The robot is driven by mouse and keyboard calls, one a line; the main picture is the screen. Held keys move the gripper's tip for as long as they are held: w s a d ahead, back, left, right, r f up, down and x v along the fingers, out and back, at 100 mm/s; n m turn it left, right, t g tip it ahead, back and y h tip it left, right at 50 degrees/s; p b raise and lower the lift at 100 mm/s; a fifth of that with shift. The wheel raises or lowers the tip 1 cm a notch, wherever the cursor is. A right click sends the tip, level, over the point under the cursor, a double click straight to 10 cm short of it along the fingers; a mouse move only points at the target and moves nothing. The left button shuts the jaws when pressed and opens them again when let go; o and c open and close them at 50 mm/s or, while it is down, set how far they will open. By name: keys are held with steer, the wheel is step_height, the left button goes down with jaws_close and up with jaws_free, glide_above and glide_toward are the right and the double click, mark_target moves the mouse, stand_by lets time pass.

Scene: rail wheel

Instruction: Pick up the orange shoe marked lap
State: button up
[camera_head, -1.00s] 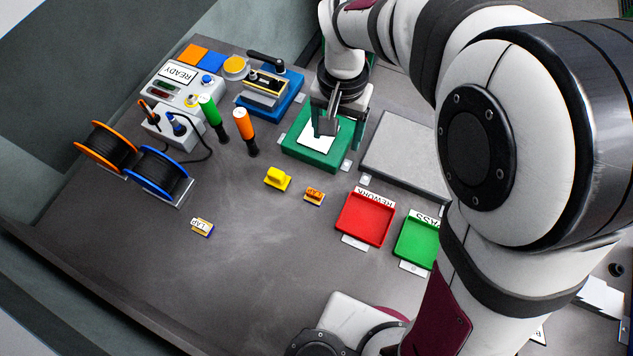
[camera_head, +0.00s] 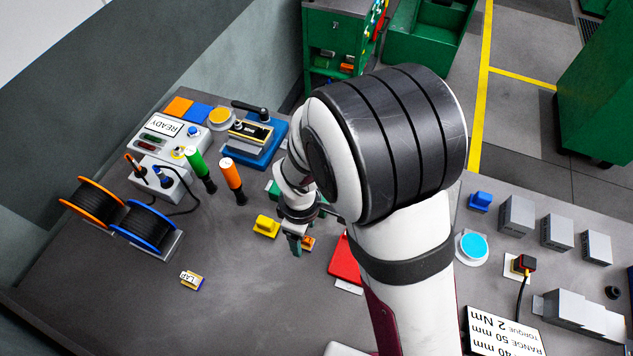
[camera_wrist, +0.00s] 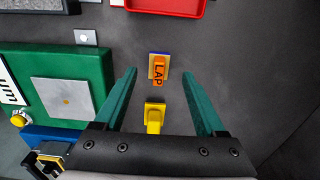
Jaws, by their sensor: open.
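The orange shoe marked LAP (camera_wrist: 159,71) lies on the grey bench in the wrist view, ahead of my fingertips and near the middle of the gap between them. In the head view only part of the orange shoe (camera_head: 308,243) shows beside my gripper (camera_head: 296,246). In the wrist view my gripper (camera_wrist: 160,75) is open and empty, with its green fingers wide apart. A yellow shoe (camera_wrist: 154,117) lies closer to the palm, between the fingers in the picture; it also shows in the head view (camera_head: 266,226). Another LAP-marked piece, whitish with yellow (camera_head: 192,280), lies apart to the left.
A red tray (camera_head: 345,262) is partly hidden by my arm and also shows in the wrist view (camera_wrist: 167,6). A green fixture (camera_wrist: 88,65) stands left in the wrist view. Orange and green handles (camera_head: 232,178) stand nearby.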

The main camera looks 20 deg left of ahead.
step_height(320, 180, down, 3)
steer(key=shift+w, duration=0.1)
jaws_close()
stand_by(0.3)
steer(key=shift+r, duration=0.1)
step_height(320, 180, up, 4)
steer(key=w+d+r, duration=0.2)
steer(key=d+r, duration=0.5)
steer(key=d, duration=0.4)
steer(key=shift+w+d, duration=0.2)
steer(key=shift+w, duration=0.2)
